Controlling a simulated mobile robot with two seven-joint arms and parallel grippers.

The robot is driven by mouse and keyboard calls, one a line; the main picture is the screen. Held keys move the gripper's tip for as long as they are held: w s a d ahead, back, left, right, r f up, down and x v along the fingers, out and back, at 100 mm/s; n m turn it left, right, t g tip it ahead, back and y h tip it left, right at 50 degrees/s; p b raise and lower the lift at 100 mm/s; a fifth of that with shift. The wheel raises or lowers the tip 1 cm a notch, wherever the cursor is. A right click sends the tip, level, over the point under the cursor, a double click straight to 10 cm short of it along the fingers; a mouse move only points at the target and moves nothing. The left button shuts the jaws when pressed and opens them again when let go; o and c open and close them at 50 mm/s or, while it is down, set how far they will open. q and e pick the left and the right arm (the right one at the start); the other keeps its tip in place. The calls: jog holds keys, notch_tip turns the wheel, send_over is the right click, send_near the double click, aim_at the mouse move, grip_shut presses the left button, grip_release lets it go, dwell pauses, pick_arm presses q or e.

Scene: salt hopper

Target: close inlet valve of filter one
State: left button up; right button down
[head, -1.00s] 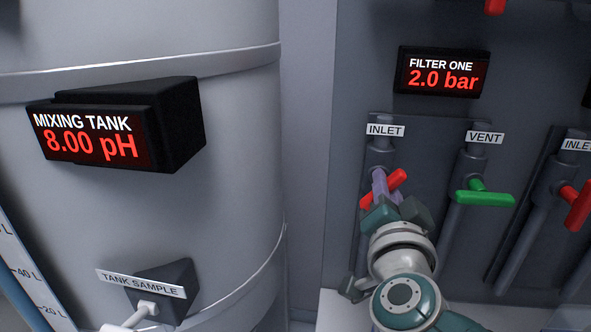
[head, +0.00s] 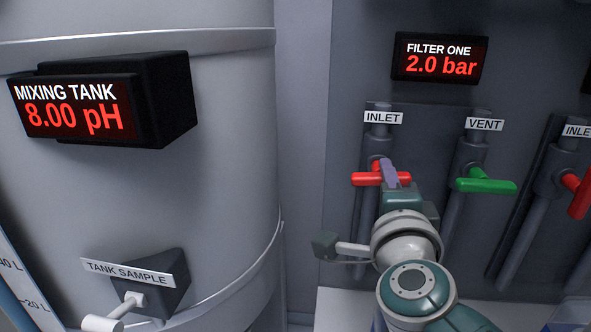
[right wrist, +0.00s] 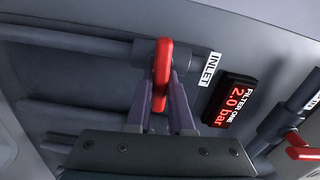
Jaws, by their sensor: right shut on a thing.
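The filter one inlet valve has a red handle (head: 367,179) on a grey pipe, under the INLET label (head: 383,118). The handle lies roughly level in the head view, across the pipe. My right gripper (head: 389,176) is at the handle, its purple fingers partly covering it. In the right wrist view the red handle (right wrist: 162,68) sits between the two fingers of the gripper (right wrist: 161,92), which is shut on it. The FILTER ONE display (head: 440,60) reads 2.0 bar. My left gripper is not in view.
The green vent handle (head: 487,185) lies level just right of my gripper. Another red handle (head: 578,195) is at the far right edge. The mixing tank (head: 220,190) fills the left, with its display (head: 75,112) reading 8.00 pH and a sample tap (head: 125,308).

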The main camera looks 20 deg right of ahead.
jog(key=shift+m, duration=0.4)
jog(key=c, duration=0.8)
grip_release()
